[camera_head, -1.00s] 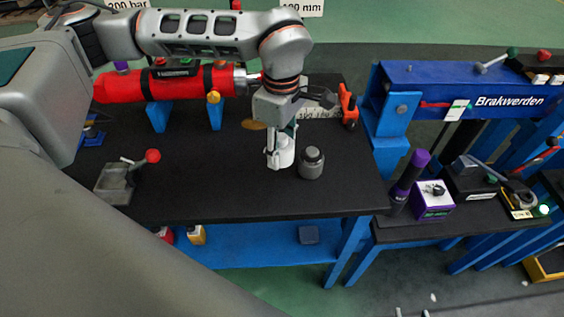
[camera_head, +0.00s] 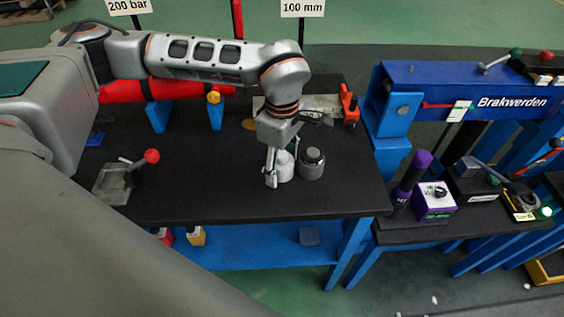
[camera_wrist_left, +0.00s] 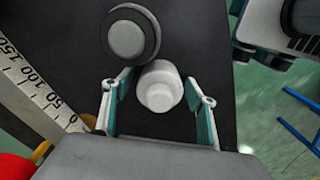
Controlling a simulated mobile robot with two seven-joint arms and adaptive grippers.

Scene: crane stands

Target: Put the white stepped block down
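The white stepped block (camera_head: 285,167) stands upright on the black table top, just left of a grey round weight-like piece. In the left wrist view the block (camera_wrist_left: 160,86) sits between the two teal-padded fingers, its narrower round step facing the camera. My left gripper (camera_head: 275,168) is low over the table around the block. In the left wrist view the gripper (camera_wrist_left: 158,100) looks open, with narrow gaps between pads and block. The far finger is mostly hidden in the head view. My right gripper is not in view.
The grey round piece (camera_head: 312,163) stands close beside the block; it also shows in the left wrist view (camera_wrist_left: 130,35). A red-knobbed lever fixture (camera_head: 117,183) is at left. A red cylinder (camera_head: 125,92) and an orange clamp (camera_head: 349,104) are behind. The front table area is clear.

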